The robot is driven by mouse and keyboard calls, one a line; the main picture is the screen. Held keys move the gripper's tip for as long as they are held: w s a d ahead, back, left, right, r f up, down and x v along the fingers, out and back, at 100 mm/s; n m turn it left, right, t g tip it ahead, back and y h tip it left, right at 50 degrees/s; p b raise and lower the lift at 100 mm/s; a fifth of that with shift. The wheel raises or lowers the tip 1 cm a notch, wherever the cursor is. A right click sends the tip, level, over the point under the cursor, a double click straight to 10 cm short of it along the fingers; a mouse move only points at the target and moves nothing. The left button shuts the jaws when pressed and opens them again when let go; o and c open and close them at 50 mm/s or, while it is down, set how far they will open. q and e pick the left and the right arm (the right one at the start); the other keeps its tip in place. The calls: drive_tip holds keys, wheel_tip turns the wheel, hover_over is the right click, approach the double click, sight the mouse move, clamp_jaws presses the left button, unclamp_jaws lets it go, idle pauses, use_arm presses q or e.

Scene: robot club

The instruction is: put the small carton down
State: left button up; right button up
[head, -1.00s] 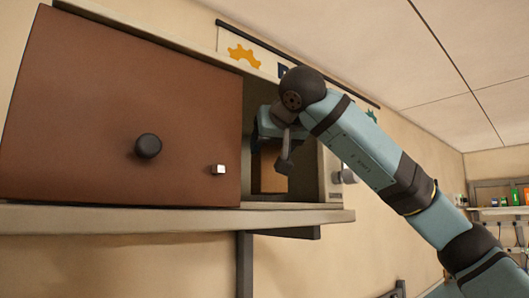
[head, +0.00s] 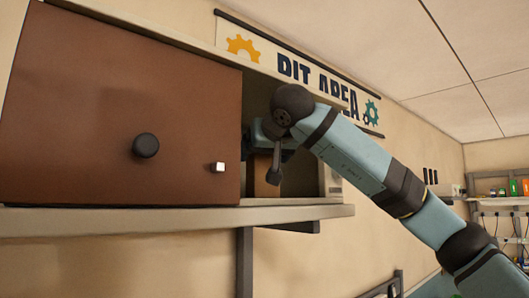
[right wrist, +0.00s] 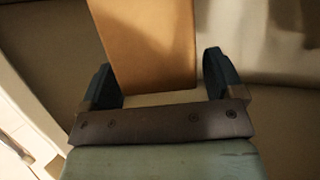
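The small carton (head: 264,178) is a plain tan-brown box. It stands low in the open part of the wall cabinet, partly hidden by my right gripper and wrist. My right gripper (head: 262,140) reaches into that opening from the right. In the right wrist view the carton (right wrist: 150,45) lies between the two dark fingers. The fingers are wide apart, and a narrow gap shows between the carton and the right-hand finger. The carton's left edge runs close by or behind the left-hand finger. My left gripper is not in view.
A brown cabinet door (head: 95,110) with a black knob (head: 145,145) and a small metal block covers the cabinet's left part. A pale ledge (head: 150,221) on dark brackets runs below. A "PIT AREA" banner (head: 235,40) hangs behind. Shelves with colourful items (head: 500,190) stand far right.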

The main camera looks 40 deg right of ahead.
drive_tip(key=shift+s+r, duration=0.15)
drive_tip(key=shift+r, duration=0.1)
use_arm(q)
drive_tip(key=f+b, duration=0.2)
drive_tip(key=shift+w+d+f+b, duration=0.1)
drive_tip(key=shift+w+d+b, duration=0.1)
drive_tip(key=shift+b, duration=0.2)
use_arm(e)
drive_tip(key=v, duration=1.2)
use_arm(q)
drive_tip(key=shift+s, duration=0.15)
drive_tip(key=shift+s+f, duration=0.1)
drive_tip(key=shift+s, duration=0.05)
